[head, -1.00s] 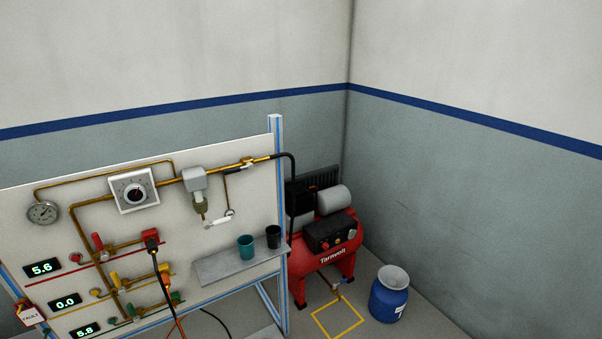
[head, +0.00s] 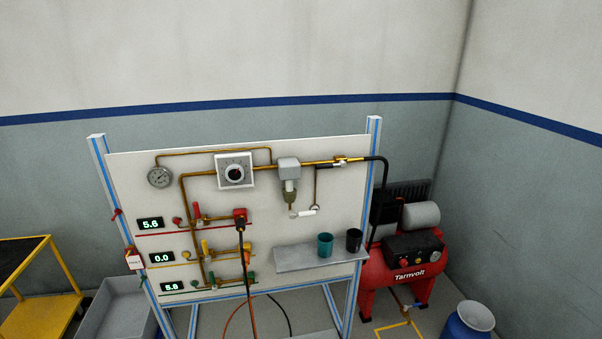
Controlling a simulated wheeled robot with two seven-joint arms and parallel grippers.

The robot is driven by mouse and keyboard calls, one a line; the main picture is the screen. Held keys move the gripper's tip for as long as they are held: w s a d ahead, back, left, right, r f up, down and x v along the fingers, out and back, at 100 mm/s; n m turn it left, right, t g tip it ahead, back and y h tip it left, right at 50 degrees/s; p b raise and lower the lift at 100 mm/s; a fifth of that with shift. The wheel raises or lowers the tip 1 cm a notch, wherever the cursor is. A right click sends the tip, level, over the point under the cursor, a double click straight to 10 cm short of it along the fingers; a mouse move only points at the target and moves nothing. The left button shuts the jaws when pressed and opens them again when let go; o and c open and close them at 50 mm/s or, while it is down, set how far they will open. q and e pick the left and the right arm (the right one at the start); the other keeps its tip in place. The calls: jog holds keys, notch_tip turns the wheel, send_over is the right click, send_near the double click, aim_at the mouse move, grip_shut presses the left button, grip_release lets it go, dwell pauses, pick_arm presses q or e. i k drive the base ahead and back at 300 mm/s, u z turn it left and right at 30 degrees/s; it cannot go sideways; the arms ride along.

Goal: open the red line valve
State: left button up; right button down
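The red line valve (head: 197,211) is on the upper of the three coloured lines on the white panel (head: 130,190). Its red handle stands roughly upright, across the brass pipe. A red block (head: 239,215) with a black cable sits to its right on the same line. A display (head: 150,224) left of the red line reads 5.6. The yellow valve (head: 205,248) is below, on the line whose display reads 0.0. The green valve (head: 212,280) is lowest, beside a display reading 5.8. Neither of my grippers shows in the head view.
A grey shelf (head: 290,262) on the panel's lower right holds a teal cup (head: 325,245) and a black cup (head: 354,240). A red compressor (head: 400,275) and a blue drum (head: 468,322) stand at right. A yellow cart (head: 45,295) and a grey bin (head: 115,305) stand at left.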

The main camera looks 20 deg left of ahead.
aim_at(198, 214)
jog(key=u, duration=1.45)
jog(key=k, duration=0.65)
jog(key=u, duration=0.35)
jog(key=i, duration=0.3)
jog(key=u, duration=0.7)
jog(key=i, duration=0.85)
jog(key=z, duration=0.05)
